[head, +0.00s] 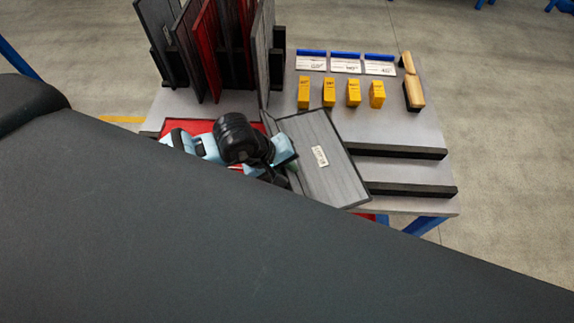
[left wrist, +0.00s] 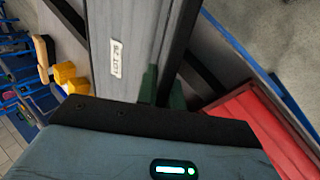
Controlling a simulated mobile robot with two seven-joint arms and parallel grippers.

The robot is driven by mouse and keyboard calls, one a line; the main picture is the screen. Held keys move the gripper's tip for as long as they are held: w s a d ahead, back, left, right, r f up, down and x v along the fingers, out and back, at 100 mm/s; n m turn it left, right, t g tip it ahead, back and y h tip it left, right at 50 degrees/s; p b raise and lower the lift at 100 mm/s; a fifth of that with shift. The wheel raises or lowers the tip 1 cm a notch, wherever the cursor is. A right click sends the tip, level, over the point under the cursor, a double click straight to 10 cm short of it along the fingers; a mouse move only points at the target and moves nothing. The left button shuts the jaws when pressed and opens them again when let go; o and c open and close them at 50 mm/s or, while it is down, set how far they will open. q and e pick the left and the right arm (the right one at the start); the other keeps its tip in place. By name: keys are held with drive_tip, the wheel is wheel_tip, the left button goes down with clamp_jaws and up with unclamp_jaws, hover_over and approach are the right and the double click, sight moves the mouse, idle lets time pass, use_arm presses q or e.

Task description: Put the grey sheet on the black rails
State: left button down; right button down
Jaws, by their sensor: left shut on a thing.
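The grey sheet (head: 335,178), with wood-like grain and a small white label, is tilted in the head view, left of and partly over the left ends of the two black rails. The far rail (head: 405,151) and the near rail (head: 415,190) run side by side across the right of the table. My left gripper (head: 288,164) is shut on the sheet's left edge. The sheet (left wrist: 137,45) also fills the middle of the left wrist view, with the dark green fingers at its edge. Whether the sheet touches the rails cannot be told. My right gripper is not in view.
A rack (head: 278,42) of upright grey, dark and red panels stands at the back left. Several yellow blocks (head: 328,92), blue-topped cards (head: 345,62) and a wood-and-black block (head: 413,92) lie behind the rails. A red area (head: 190,127) lies left of the sheet.

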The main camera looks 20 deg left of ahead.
use_arm(q)
drive_tip(key=c, duration=2)
unclamp_jaws()
drive_tip(key=shift+f, duration=0.2)
drive_tip(key=o, duration=0.5)
drive_tip(key=shift+r, duration=0.1)
drive_tip(key=shift+r, duration=0.2)
drive_tip(key=v, duration=1.2)
